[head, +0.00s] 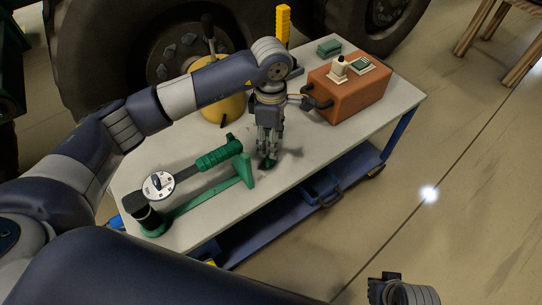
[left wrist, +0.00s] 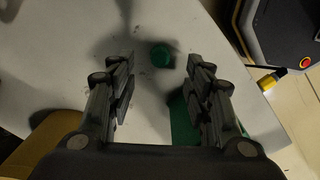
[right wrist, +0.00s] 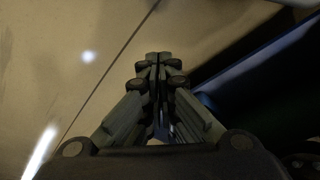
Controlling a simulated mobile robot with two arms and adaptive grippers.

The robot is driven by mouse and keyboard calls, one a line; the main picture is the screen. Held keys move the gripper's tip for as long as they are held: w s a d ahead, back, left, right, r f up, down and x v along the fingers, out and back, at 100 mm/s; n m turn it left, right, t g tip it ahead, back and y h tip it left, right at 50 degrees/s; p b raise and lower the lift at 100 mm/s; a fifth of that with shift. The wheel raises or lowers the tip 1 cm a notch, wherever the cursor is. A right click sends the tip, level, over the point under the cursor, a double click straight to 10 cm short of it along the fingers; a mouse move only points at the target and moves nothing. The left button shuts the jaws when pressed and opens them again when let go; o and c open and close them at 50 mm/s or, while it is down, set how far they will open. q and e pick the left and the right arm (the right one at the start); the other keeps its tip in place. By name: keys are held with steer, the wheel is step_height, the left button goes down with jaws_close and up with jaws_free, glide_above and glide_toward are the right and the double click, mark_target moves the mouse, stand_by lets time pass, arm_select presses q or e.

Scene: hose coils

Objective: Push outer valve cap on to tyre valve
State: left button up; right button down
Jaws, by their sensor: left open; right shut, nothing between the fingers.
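A small green cap (head: 266,163) stands on the pale table top near its front edge. My left gripper (head: 269,150) points down over it, fingers open. In the left wrist view the round green cap (left wrist: 162,56) shows between and just beyond the open fingertips (left wrist: 163,72), touching neither. Large dark tyres (head: 110,75) stand behind the table; I cannot make out a tyre valve. My right gripper (head: 386,288) is low at the bottom right, away from the table. In the right wrist view its fingers (right wrist: 160,62) are shut and empty over the floor.
A green-handled gauge tool (head: 160,185) lies on a green stand (head: 215,194) left of my left gripper. An orange box (head: 349,92), a yellow rounded object (head: 222,100) and a small green block (head: 329,47) stand farther back. A blue bin (head: 322,188) sits on the lower shelf.

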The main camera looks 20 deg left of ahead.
mark_target(269, 160)
arm_select(q)
steer(key=shift+f+b, duration=0.55)
steer(key=shift+f, duration=0.45)
steer(key=shift+f+b, duration=0.95)
steer(key=shift+f, duration=0.5)
steer(key=shift+f+b, duration=0.75)
steer(key=shift+f, duration=0.45)
arm_select(e)
step_height(269, 160, up, 6)
steer(key=w+t, duration=0.1)
steer(key=shift+w+a+t, duration=0.25)
steer(key=shift+t, duration=0.15)
arm_select(q)
jaws_close()
steer(key=shift+r, duration=0.15)
arm_select(e)
steer(key=shift+s, duration=0.1)
